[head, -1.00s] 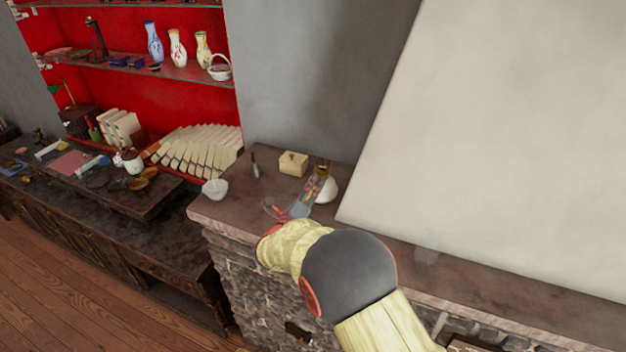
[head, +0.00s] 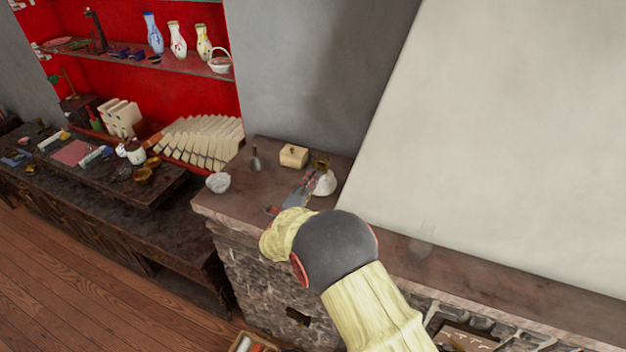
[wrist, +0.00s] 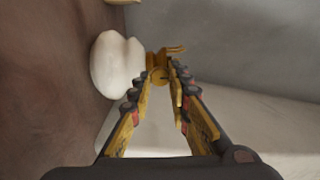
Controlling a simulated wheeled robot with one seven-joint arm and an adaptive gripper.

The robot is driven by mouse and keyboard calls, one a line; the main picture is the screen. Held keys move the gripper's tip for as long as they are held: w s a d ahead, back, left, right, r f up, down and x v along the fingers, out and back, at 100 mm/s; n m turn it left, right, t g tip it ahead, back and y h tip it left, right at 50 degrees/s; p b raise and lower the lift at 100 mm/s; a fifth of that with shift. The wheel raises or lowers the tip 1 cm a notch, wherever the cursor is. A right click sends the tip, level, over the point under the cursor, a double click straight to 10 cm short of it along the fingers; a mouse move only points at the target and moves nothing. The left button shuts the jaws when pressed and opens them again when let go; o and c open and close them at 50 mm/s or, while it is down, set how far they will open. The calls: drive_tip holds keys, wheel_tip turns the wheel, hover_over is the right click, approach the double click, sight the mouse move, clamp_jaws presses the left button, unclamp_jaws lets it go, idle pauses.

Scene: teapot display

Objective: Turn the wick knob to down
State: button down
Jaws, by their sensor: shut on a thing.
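The lamp stands on the stone ledge, with a white rounded body (head: 325,184) and a brass top (head: 322,165). In the wrist view its white body (wrist: 117,65) is left of the fingers and its brass part (wrist: 160,60) is at the fingertips. My gripper (wrist: 163,80) is shut on the small brass wick knob (wrist: 158,74), which is partly hidden between the fingertips. In the head view my gripper (head: 308,180) reaches the lamp's left side, and my wrist partly covers it. The knob's exact turn cannot be told.
On the ledge (head: 225,205) stand a cream box (head: 293,156), a small dark bell-like object (head: 255,160) and a pale bowl (head: 218,183). A large pale sloping surface (head: 490,130) rises close on the right. A dark low table (head: 110,230) with several items is on the left.

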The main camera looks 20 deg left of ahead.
drive_tip(key=shift+d+f, duration=0.1)
drive_tip(key=shift+f, duration=0.1)
drive_tip(key=c, duration=1.7)
unclamp_jaws()
drive_tip(key=shift+r, duration=0.1)
drive_tip(key=shift+o, duration=0.2)
drive_tip(key=s, duration=0.8)
drive_tip(key=s+a, duration=0.1)
drive_tip(key=s, duration=0.3)
